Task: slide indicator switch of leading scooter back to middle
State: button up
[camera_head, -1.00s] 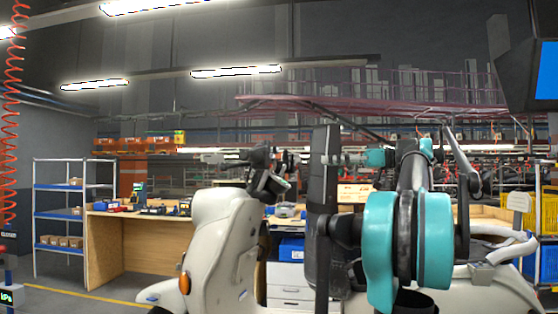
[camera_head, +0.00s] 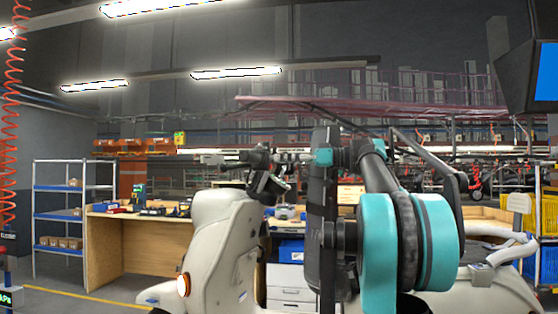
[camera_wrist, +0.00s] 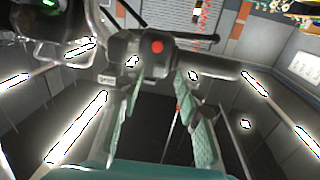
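The cream scooter (camera_head: 215,235) stands left of my arm, with its front indicator lamp (camera_head: 183,285) glowing. Its dark handlebar area (camera_head: 268,188) sits just below my gripper (camera_head: 262,157). In the wrist view, the dark switch housing (camera_wrist: 156,68) with a red button lies just beyond my gripper (camera_wrist: 161,76). The two teal-padded fingers are apart, one on each side of the housing's lower part, with nothing visibly held between them. White marks show on the handlebar parts beside the fingers. The indicator slider and its position cannot be made out, nor whether a fingertip touches it.
More cream bodywork with a pale rail (camera_head: 495,250) is at the right, partly behind my arm. A wooden workbench (camera_head: 140,245) and a blue shelf rack (camera_head: 58,215) stand behind on the left. A dark brake lever (camera_wrist: 197,40) extends beside the switch housing.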

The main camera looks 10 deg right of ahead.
aim_at(272, 157)
jog(key=shift+x, duration=1.1)
grip_shut()
